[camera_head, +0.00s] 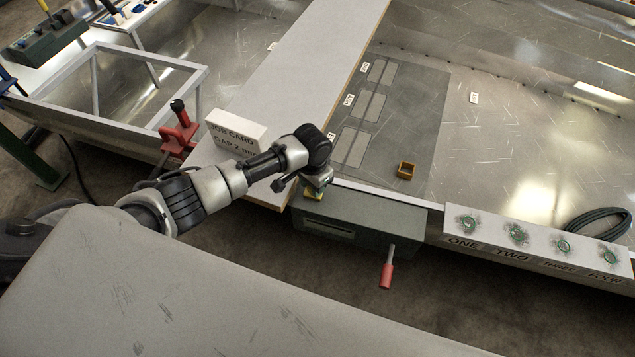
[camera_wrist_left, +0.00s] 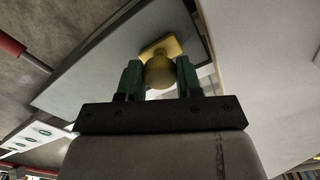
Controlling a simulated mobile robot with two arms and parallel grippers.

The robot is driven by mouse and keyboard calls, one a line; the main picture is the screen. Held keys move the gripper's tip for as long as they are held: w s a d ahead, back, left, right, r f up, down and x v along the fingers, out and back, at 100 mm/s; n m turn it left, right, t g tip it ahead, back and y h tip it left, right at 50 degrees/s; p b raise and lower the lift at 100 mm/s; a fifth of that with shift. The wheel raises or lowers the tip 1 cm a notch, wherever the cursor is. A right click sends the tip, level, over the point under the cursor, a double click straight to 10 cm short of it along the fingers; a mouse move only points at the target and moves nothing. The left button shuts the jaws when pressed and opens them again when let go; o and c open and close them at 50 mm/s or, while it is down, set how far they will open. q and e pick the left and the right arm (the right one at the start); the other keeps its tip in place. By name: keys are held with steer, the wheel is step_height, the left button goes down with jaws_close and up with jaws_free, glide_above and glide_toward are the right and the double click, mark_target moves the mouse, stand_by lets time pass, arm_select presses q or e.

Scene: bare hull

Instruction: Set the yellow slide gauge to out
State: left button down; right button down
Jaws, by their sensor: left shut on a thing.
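The yellow slide gauge (camera_head: 313,194) sits at the left part of the top of a grey-green box (camera_head: 365,213) on the hull's near edge. In the left wrist view its round yellow knob (camera_wrist_left: 160,73) stands on a square yellow plate (camera_wrist_left: 161,46). My left gripper (camera_head: 317,184) comes down on it from above. The green fingers (camera_wrist_left: 158,80) are on both sides of the knob and shut on it. The gripper hides part of the gauge in the head view, and I see no readable out mark. My right gripper is not in view.
A red-handled lever (camera_head: 386,276) hangs from the box's front. A white job card block (camera_head: 236,133) stands on the grey plank beside my arm, near a red clamp (camera_head: 178,135). A small brown square ring (camera_head: 406,170) lies on the grey mat. Numbered sockets (camera_head: 517,234) are at right.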

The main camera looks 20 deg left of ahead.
arm_select(q)
steer(key=c, duration=0.7)
jaws_free()
steer(key=shift+a, duration=0.3)
steer(key=shift+c, duration=0.2)
steer(key=shift+d, duration=0.1)
steer(key=shift+r, duration=0.35)
step_height(320, 180, up, 10)
steer(key=p, duration=0.1)
